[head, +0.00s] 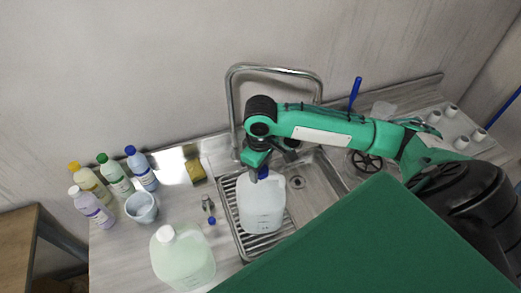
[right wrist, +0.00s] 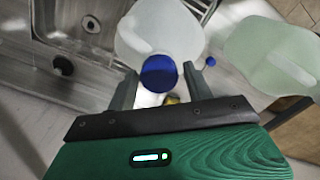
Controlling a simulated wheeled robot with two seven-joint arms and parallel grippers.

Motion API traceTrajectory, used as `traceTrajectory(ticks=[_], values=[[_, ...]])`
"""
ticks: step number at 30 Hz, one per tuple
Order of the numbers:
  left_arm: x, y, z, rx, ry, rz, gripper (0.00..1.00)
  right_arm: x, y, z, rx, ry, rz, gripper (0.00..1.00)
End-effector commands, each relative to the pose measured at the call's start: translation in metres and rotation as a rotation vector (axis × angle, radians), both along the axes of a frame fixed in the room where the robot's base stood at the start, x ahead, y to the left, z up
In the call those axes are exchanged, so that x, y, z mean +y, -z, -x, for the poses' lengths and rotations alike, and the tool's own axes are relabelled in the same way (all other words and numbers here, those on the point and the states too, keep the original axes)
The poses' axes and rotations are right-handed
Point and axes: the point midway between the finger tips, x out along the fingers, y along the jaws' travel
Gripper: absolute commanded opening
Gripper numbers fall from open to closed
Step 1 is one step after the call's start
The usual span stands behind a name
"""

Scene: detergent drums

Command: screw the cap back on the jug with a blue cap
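My left gripper is not in view.
A pale green jug with a white cap (head: 183,257) stands on the counter left of the sink. The tall faucet (head: 233,105) rises close behind my right gripper. White cups (head: 450,110) stand far right.

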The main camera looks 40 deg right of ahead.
Motion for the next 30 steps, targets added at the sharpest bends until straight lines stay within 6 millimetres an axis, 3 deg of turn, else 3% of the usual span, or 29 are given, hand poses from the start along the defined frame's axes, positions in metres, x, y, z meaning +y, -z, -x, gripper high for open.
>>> traceTrajectory(ticks=[11, 24, 30], values=[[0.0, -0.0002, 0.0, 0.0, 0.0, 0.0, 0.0, -0.0005, -0.0034, -0.001, -0.004, -0.017, 0.001, 0.52], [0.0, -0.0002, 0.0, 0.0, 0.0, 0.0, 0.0, -0.0006, -0.0035, -0.0009, -0.004, -0.461, 0.0, 0.52], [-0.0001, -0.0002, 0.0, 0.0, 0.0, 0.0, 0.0, -0.0005, -0.0032, -0.0007, -0.004, -0.505, -0.001, 0.52]])
